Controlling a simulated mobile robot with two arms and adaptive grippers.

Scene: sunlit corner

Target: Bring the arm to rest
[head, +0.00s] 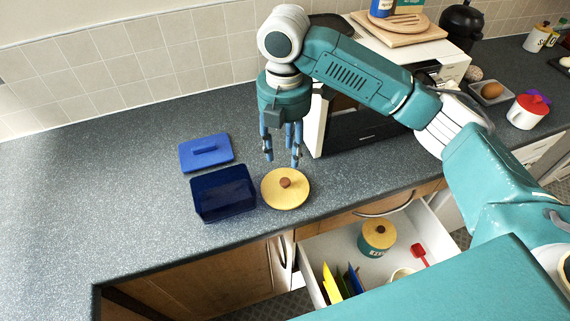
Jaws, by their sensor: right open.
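My right arm reaches in from the right and bends down over the counter in the head view. Its gripper (282,158) points downward, open and with nothing between its fingers. It hangs above and a little behind a round yellow lid with a brown knob (286,196), which lies on the counter. The picture does not show clearly how high the fingertips are above the counter. My left gripper is not in view.
Left of the yellow lid stand a dark blue open box (223,194) and a flat blue lid (206,152). A microwave (362,127) stands close behind the arm. Below, an open drawer (320,248) holds a canister (377,236) and utensils. The counter's left side is clear.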

